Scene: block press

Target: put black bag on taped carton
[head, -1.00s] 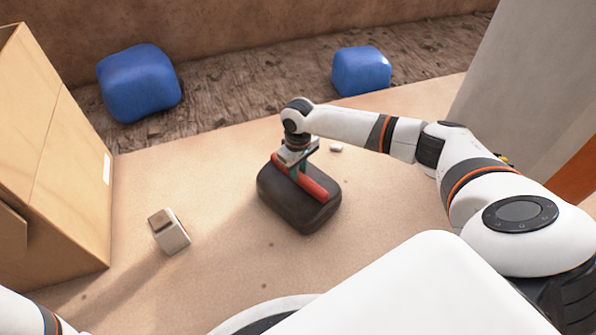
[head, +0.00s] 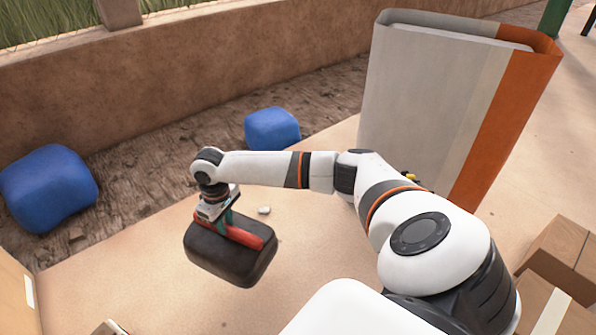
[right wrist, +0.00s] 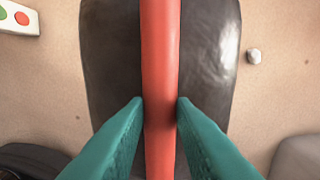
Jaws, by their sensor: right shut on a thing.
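The black bag (head: 222,258), a dark rounded block with a red handle (head: 240,234), is at the lower left of the head view. My right gripper (head: 224,222) is above it, shut on the red handle. In the right wrist view the teal fingertips (right wrist: 160,105) lie on both sides of the handle, with the bag's dark top (right wrist: 210,60) beneath. I cannot tell whether the bag is clear of the ground. A brown carton with a pale tape strip (head: 552,312) is partly in view at the lower right corner. My left gripper is not in view.
A tall grey and orange box (head: 430,95) stands behind my right arm. Another brown carton (head: 563,250) is at the right edge. Blue cushions (head: 48,188) (head: 272,129) lie along the wall. A small white stone (head: 264,210) is beside the bag.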

